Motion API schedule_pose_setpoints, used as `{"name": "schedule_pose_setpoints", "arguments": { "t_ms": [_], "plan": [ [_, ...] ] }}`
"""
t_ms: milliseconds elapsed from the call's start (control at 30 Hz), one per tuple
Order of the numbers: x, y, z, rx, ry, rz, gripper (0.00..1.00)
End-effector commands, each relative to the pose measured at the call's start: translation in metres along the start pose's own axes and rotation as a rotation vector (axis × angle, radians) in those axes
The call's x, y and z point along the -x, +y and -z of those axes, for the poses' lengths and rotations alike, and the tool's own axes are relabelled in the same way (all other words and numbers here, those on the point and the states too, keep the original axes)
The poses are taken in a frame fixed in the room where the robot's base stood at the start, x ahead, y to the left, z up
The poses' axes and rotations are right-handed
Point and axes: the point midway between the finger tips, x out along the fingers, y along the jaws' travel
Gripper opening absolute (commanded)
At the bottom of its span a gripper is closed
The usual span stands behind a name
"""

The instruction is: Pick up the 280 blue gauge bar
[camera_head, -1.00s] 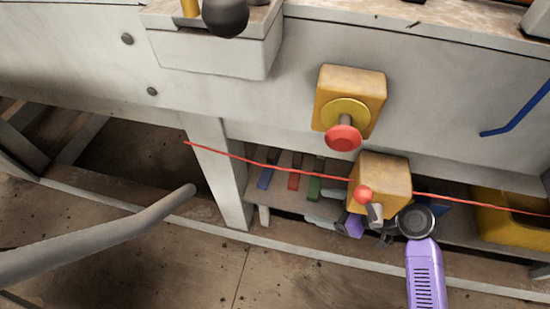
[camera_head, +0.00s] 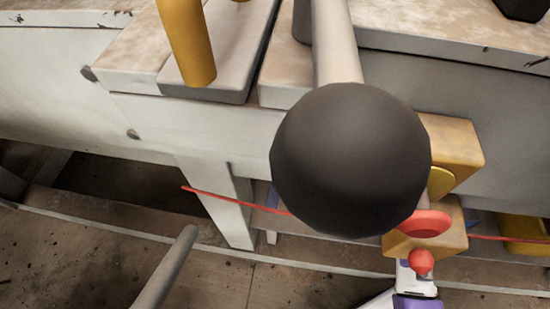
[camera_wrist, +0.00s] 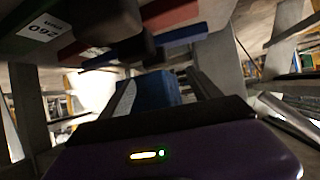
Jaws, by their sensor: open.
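In the wrist view, my gripper (camera_wrist: 163,82) is open, with its two fingers reaching forward. A blue block (camera_wrist: 152,90) shows between them; I cannot tell whether it touches a finger or carries a number. A longer blue bar (camera_wrist: 182,38) lies beyond, near the top, beside a red bar (camera_wrist: 168,14). A grey piece with an upside-down 260 label (camera_wrist: 42,27) is at upper left. No 280 label is readable. A large black ball hides most of the bars, and my fingertips are out of sight.
The black ball knob (camera_head: 350,160) fills the middle of the head view. A yellow box with a red button (camera_head: 424,223) is right of it. A red cord (camera_head: 225,198) crosses in front of the shelf. A white leg (camera_head: 225,200) stands left.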

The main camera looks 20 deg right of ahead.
Motion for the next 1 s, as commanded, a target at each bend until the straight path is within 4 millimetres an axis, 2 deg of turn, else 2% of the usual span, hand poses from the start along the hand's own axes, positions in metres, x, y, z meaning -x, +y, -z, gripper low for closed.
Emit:
{"name": "schedule_pose_setpoints", "arguments": {
  "t_ms": [467,733,1000],
  "plan": [
    [-0.036,0.001,-0.001,0.001,0.000,0.001,0.72],
    [-0.073,0.003,-0.002,0.000,0.000,0.002,0.72],
    [-0.078,0.003,-0.001,0.000,-0.001,0.000,0.72]
  ]
}}
